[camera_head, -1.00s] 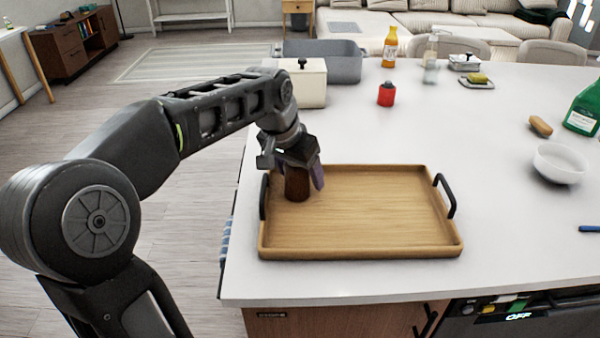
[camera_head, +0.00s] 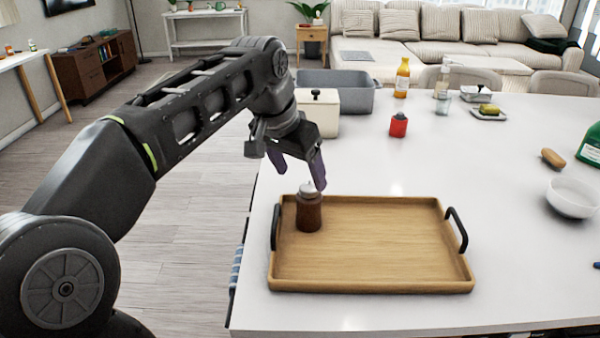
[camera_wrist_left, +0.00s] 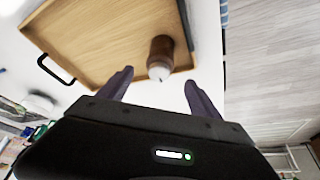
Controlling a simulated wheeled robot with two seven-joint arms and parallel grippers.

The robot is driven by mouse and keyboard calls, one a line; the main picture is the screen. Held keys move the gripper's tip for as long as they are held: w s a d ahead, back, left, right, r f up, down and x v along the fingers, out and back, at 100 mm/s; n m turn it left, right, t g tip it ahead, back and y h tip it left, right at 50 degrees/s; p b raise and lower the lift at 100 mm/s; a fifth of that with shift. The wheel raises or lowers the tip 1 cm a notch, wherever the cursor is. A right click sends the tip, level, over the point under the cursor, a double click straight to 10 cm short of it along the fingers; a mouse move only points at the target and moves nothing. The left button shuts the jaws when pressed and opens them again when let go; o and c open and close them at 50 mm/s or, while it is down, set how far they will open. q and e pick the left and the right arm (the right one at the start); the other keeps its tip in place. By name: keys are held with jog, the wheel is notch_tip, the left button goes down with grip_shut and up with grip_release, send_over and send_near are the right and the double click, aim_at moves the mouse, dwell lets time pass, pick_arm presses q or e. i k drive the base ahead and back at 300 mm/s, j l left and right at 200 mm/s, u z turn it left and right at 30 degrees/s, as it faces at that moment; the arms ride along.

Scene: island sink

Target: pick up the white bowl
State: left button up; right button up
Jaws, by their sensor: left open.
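The white bowl (camera_head: 572,197) stands upright on the white counter at the right edge of the head view, well to the right of the tray. A small pale shape at the left of the left wrist view may be the bowl, but I cannot tell. My left gripper (camera_head: 300,180) is open and empty, above and just behind a brown bottle with a pale top (camera_head: 309,210). The bottle stands on the left part of the wooden tray (camera_head: 380,240). In the left wrist view the open fingers (camera_wrist_left: 160,88) show with the bottle just beyond them. My right gripper is out of view.
A lidded white container (camera_head: 319,112) and a grey basin (camera_head: 340,92) stand behind my left gripper. A red bottle (camera_head: 398,125) stands at the middle back. A brown sponge-like item (camera_head: 552,158) and a green bottle (camera_head: 591,146) are near the bowl. Counter between tray and bowl is clear.

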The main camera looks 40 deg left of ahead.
aim_at(571, 198)
jog(key=i+l+z, duration=0.2)
jog(key=z, duration=0.2)
jog(key=i+l+z, duration=0.15)
jog(key=z, duration=0.25)
jog(key=i+z, duration=0.4)
jog(key=k+l, duration=0.05)
jog(key=k, duration=0.05)
